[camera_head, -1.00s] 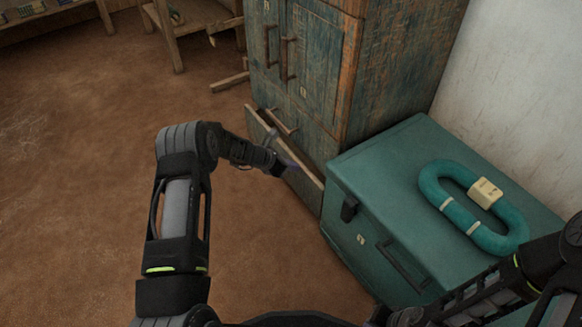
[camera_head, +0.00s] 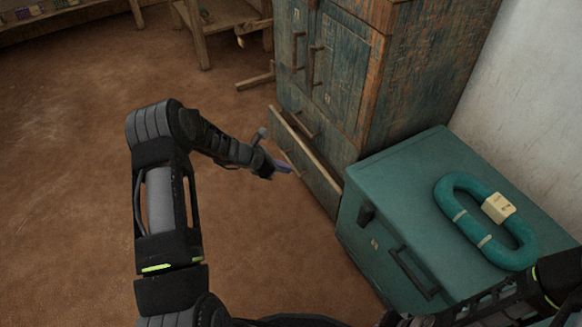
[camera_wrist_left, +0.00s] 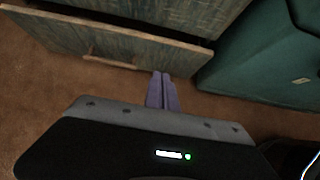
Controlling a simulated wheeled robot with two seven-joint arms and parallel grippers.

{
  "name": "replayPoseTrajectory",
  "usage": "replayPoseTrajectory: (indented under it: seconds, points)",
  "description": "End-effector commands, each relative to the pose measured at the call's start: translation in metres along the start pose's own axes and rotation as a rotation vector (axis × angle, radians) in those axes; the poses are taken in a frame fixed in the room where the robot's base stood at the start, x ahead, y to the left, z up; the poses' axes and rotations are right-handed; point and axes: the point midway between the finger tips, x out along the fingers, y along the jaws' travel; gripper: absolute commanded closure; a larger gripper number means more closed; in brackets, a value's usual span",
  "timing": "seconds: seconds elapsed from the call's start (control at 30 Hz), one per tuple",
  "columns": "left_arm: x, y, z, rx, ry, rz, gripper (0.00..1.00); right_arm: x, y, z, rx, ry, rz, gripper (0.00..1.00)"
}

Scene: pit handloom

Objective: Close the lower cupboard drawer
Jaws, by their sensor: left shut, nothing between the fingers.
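The weathered blue-green wooden cupboard (camera_head: 335,65) stands upper centre in the head view. Its lower drawer (camera_head: 318,178) sticks out a little; a dark gap shows behind its front. In the left wrist view the lower drawer (camera_wrist_left: 60,38) spans the upper left, with a wooden bar handle (camera_wrist_left: 112,62) and the same gap along its top. My left gripper (camera_head: 287,167) is shut and empty, just in front of the drawer front. Its purple fingers (camera_wrist_left: 162,90) point at the drawer's right part in the wrist view; contact cannot be told. My right gripper is out of sight.
A teal chest (camera_head: 400,190) stands close to the right of the drawer, with a teal looped bundle (camera_head: 462,222) and pale tag on its lid. My right arm crosses the lower right. Brown floor (camera_head: 75,150) is free at left; a wooden bench (camera_head: 215,20) stands behind.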

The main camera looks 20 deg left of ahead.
Motion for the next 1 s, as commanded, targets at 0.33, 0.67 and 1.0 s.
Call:
replayPoseTrajectory:
  seconds: [0.33, 0.67, 1.0]
  points:
    - [0.000, -0.002, -0.001, 0.004, 0.003, -0.003, 0.94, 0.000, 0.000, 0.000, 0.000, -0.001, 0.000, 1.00]
    - [0.028, -0.147, -0.078, 0.577, 0.267, -0.245, 0.67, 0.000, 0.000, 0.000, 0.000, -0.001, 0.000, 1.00]
    - [-0.019, -0.358, -0.145, 1.963, 0.144, -0.641, 0.65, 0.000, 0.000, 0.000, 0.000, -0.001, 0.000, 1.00]
